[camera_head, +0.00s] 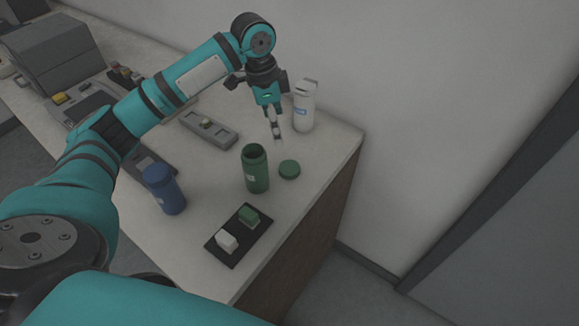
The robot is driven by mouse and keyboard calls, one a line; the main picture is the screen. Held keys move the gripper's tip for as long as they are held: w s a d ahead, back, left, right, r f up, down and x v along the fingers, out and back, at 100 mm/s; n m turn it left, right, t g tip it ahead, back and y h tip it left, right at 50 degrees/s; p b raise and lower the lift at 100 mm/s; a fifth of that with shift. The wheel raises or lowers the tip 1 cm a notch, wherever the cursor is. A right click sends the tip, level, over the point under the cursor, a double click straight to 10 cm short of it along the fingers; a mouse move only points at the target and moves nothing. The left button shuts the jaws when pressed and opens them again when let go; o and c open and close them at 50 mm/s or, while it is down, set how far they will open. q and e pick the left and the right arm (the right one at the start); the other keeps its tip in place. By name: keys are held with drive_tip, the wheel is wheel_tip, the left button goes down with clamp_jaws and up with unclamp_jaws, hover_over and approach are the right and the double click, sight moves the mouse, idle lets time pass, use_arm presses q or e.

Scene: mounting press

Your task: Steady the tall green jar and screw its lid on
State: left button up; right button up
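The tall green jar (256,170) stands upright on the counter with its dark mouth open at the top. Its green lid (289,169) lies flat on the counter just right of the jar, apart from it. My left gripper (276,132) points down above the counter, behind the jar and lid and in front of a white bottle. It appears apart from both jar and lid. My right gripper is not in view.
A white bottle (304,108) stands behind, near the wall. A blue lidded jar (165,190) stands to the left. A black tray (222,252) with a green and a white block lies in front. A grey device (209,129) lies behind left. The counter's right edge is close to the lid.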

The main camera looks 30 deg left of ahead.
use_arm(q)
wheel_tip(320, 180, down, 4)
drive_tip(key=p, duration=0.1)
hover_over(289, 167)
drive_tip(key=a, duration=0.2)
drive_tip(key=f, duration=0.4)
drive_tip(key=shift+s+f, duration=0.25)
drive_tip(key=shift+d+f, duration=0.15)
drive_tip(key=shift+f, duration=0.4)
drive_tip(key=f, duration=0.1)
drive_tip(key=d+f+p, duration=0.1)
drive_tip(key=f, duration=0.2)
drive_tip(key=shift+w+d+f, duration=0.15)
drive_tip(key=shift+d+f, duration=0.05)
drive_tip(key=shift+d, duration=0.1)
drive_tip(key=shift+f, duration=0.35)
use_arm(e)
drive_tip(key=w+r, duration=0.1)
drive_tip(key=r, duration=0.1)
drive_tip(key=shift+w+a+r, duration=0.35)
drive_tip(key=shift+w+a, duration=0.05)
